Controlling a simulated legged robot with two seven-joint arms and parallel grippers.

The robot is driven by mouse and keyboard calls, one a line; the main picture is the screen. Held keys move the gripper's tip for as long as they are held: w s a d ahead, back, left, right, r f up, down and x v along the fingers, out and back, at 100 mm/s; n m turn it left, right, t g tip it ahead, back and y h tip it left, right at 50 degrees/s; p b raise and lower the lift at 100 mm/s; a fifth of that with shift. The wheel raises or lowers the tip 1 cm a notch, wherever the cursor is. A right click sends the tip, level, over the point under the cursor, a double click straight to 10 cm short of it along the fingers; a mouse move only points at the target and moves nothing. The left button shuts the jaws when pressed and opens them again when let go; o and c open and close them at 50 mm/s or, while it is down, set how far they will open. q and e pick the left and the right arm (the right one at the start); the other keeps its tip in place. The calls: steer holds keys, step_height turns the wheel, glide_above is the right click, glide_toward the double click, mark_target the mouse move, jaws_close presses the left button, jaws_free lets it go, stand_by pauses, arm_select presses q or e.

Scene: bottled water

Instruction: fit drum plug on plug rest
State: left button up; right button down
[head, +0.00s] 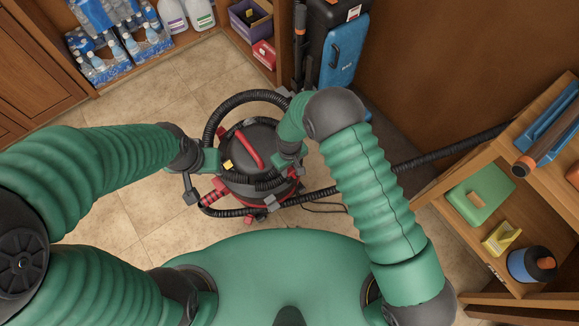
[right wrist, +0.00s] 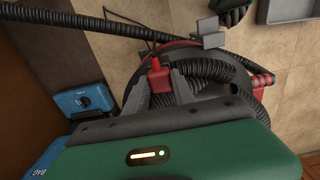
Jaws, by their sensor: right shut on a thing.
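The drum vacuum (head: 250,150), black with a red handle, stands on the floor in the middle of the head view. My right gripper (head: 286,165) reaches down over its right side. In the right wrist view, the right gripper's grey fingers (right wrist: 160,82) are shut on a red plug (right wrist: 158,76). The plug is held over the black lid; whether it touches anything beneath cannot be told. My left gripper (head: 213,160) is at the drum's left side, its fingers not clear.
A ribbed black hose (head: 240,98) loops around the drum, and a long tube (head: 430,160) runs right. A blue case (head: 342,50) stands behind. A wooden shelf (head: 440,185) is at the right, with bottled water (head: 105,65) at the upper left. Tiled floor is clear at the left.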

mark_target(289, 169)
steer(key=shift+f, duration=0.25)
stand_by(0.3)
steer(key=c, duration=1)
jaws_free()
step_height(289, 169, up, 17)
steer(key=p, duration=0.4)
steer(key=shift+f+p, duration=0.15)
steer(key=shift+p, duration=0.25)
